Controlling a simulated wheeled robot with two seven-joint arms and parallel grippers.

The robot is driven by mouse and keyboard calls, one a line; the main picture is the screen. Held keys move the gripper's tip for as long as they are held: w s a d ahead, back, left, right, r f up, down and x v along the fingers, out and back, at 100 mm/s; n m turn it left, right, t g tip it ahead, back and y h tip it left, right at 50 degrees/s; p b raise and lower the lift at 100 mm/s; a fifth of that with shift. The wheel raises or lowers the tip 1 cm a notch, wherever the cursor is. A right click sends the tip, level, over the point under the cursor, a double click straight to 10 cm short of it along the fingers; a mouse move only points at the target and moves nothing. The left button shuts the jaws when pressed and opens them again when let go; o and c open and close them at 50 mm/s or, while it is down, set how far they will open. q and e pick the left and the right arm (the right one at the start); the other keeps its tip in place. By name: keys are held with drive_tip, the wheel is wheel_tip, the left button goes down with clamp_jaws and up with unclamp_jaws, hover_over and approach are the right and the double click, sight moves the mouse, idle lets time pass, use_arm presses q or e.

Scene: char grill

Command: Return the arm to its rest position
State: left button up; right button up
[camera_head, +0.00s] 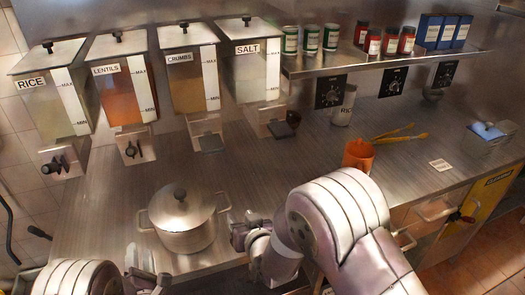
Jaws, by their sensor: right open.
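My right arm (345,225) reaches in from the bottom right. Its gripper (236,232) is open, low over the counter, just right of the lidded steel pot (183,238). Whether it touches the pot's right handle I cannot tell. My left arm (78,279) shows at the bottom left edge, with its gripper (148,280) at the counter's front edge below the pot. The left fingers are small and partly cut off, so their opening is unclear. I see nothing held in either gripper.
Rice (52,92), lentils (125,80), crumbs (190,72) and salt (247,62) dispensers hang at the back left. A shelf (385,58) holds cans and blue boxes. The counter between pot and dispensers is clear.

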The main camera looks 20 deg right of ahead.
idle(0.3)
